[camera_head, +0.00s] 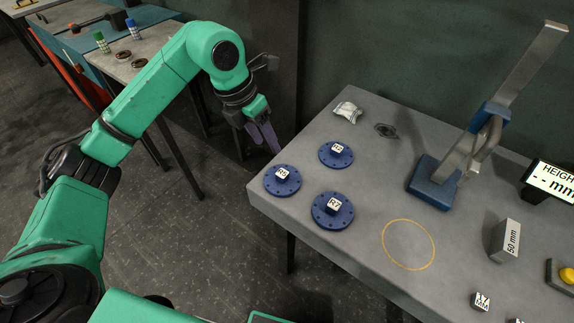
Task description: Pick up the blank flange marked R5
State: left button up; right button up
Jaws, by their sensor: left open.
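Three round blue flanges with bolt holes and white tag blocks on top lie at the left end of the grey table. The left flange (282,188) has a tag that seems to read R5, but the print is small and tilted. The front flange (333,222) and the back flange (336,162) carry other tags that I cannot read surely. My left gripper (258,147) is open and empty. In the picture it is up and left of the left flange, just off the table's left edge, with its fingers pointing down. My right gripper is out of view.
The grey table (372,238) also bears a yellow circle (408,245), a blue-based height gauge (432,182), a 50 mm block (504,240), a display (553,183) and a crumpled white item (348,111). Another bench (160,42) stands behind my left arm.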

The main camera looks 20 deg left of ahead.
aim_at(282, 172)
pick_arm(q)
jog(key=f, duration=0.1)
jog(key=s+d+f+p, duration=0.1)
jog(key=f, duration=0.2)
jog(key=shift+s+d+f, duration=0.2)
jog(key=shift+d+f, duration=0.05)
jog(key=shift+f, duration=0.15)
jog(key=p+x, duration=0.1)
jog(key=x, duration=0.2)
jog(key=w+p+x, duration=0.1)
jog(key=x, duration=0.2)
jog(key=shift+d+r+p, duration=0.1)
jog(key=shift+r+p, duration=0.05)
jog(key=shift+p, duration=0.25)
jog(key=shift+f, duration=0.3)
jog(key=shift+w, duration=0.1)
grip_shut()
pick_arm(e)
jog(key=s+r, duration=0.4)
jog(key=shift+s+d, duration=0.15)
pick_arm(q)
jog(key=shift+r, duration=0.1)
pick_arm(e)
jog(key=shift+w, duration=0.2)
